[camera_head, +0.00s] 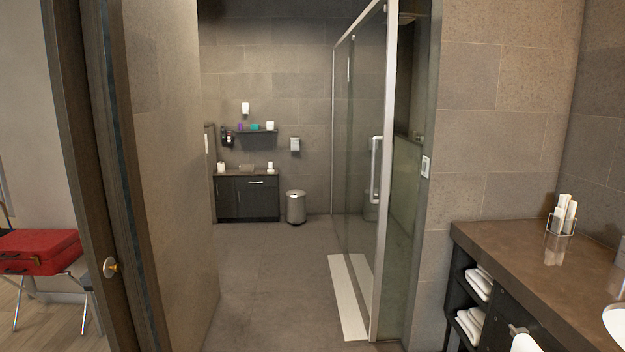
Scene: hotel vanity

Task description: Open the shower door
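The glass shower door (362,120) stands at the right of the bathroom, beyond the doorway, within a silver metal frame (388,150). A vertical metal handle (375,170) is on the glass near the front post. The door looks shut, in line with the frame, but the glass is seen at a steep angle. A pale sill strip (346,295) runs along the floor at its foot. Neither of my grippers is in view.
The grey floor (270,270) leading in is clear. A wall (165,170) and a door edge with a knob (110,267) bound the left. A brown vanity counter (510,245) juts in at right. A bin (296,207) and dark cabinet (248,200) stand at the back.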

